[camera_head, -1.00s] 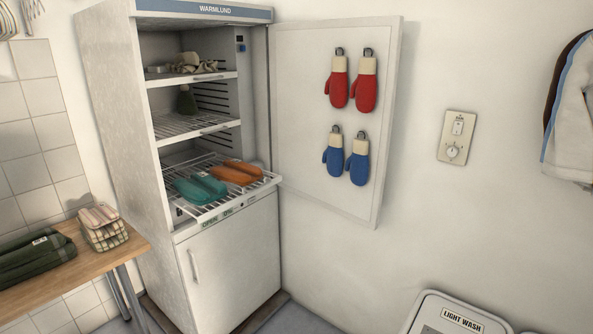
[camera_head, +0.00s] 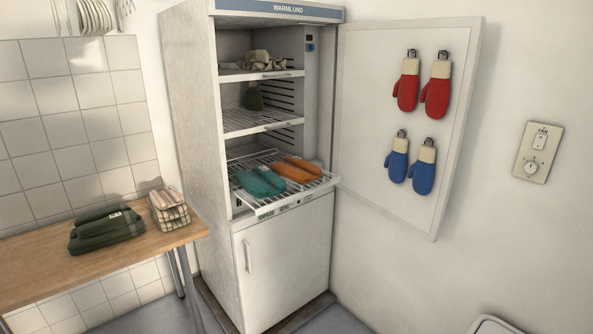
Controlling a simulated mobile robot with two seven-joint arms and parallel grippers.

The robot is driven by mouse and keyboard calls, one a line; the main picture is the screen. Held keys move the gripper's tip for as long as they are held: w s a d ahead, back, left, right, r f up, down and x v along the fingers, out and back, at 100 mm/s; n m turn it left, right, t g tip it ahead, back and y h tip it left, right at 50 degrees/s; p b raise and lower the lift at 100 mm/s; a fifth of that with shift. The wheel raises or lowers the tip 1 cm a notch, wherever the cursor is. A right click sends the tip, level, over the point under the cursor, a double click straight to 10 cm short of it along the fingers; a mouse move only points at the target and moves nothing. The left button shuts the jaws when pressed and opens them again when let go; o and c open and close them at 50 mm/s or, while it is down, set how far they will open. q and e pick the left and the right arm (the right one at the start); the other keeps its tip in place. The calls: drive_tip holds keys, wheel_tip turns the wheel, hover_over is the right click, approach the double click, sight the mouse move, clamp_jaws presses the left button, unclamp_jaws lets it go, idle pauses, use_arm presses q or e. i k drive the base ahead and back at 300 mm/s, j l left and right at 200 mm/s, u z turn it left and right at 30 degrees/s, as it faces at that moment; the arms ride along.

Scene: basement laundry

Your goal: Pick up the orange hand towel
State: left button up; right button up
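The orange hand towel (camera_head: 299,168) lies folded on the pulled-out lower wire rack (camera_head: 294,200) of the drying cabinet (camera_head: 200,130). A teal towel (camera_head: 262,182) lies on the same rack, to its left and nearer the front. The cabinet door (camera_head: 395,120) stands open to the right. Neither of my grippers shows in the head view.
A wooden table (camera_head: 150,246) at the left holds dark green folded towels (camera_head: 105,230) and a checked, basket-like bundle (camera_head: 169,209). Red mittens (camera_head: 436,90) and blue mittens (camera_head: 424,171) hang on the open door. The upper shelves hold a pale cloth and a dark green item.

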sight(295, 168)
drive_tip(key=i+l+z, duration=0.1)
drive_tip(key=i+z, duration=0.35)
drive_tip(key=i+j+z, duration=0.15)
drive_tip(key=i+z, duration=0.35)
drive_tip(key=i, duration=0.1)
